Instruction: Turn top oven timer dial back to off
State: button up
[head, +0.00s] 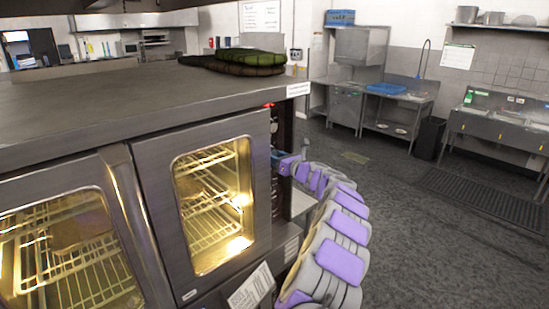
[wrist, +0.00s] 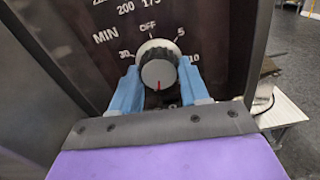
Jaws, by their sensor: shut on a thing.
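The timer dial (wrist: 158,72) is a round black knob with a grey face, on a dark panel in the wrist view. A red mark on its face points down, away from the OFF label above it. Labels 5 and 10 show at its right and 30 at its left, beside MIN. My gripper (wrist: 160,78) has blue fingers on both sides of the dial and is shut on it. In the head view my gripper (head: 278,157) is at the oven's (head: 150,190) right-hand control panel, where the dial cannot be made out.
Oven doors with lit windows face me, left of my arm. Dark green folded cloths (head: 235,62) lie on the oven top. Sinks (head: 395,90) and a black bin (head: 429,138) stand beyond. The grey floor (head: 420,215) at the right is open.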

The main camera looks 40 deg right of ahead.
jog(key=shift+d+n+b, duration=0.1)
jog(key=shift+n+b, duration=0.25)
jog(key=shift+n, duration=0.05)
jog(key=shift+r+m+b, duration=0.2)
jog(key=shift+m+b, duration=7.65)
jog(key=shift+m, duration=8.95)
